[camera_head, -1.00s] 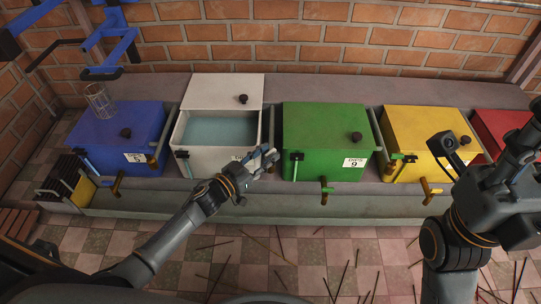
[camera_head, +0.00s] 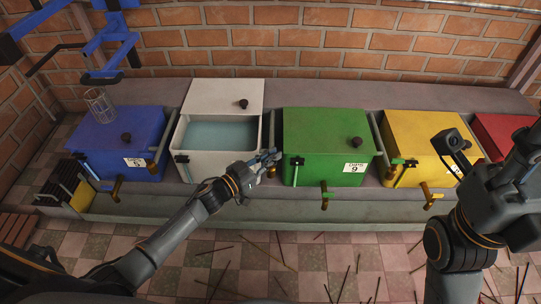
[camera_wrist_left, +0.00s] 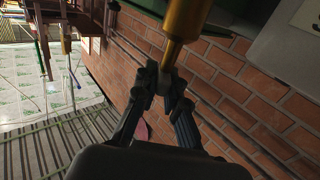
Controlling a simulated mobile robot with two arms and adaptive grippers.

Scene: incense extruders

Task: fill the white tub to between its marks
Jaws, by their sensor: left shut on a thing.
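The white tub (camera_head: 215,164) stands second from the left with its lid (camera_head: 222,96) set back and pale blue liquid (camera_head: 222,133) inside. A thin sight tube (camera_head: 184,168) is on its front left; its marks are too small to read. My left gripper (camera_head: 268,157) is at the tub's lower right front and covers part of it.
A blue tub (camera_head: 115,145) is at the left, with a wire basket (camera_head: 100,101) behind it. A green tub (camera_head: 325,140), a yellow tub (camera_head: 415,130) and a red tub (camera_head: 500,128) stand to the right. Thin sticks litter the tiled floor (camera_head: 310,255).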

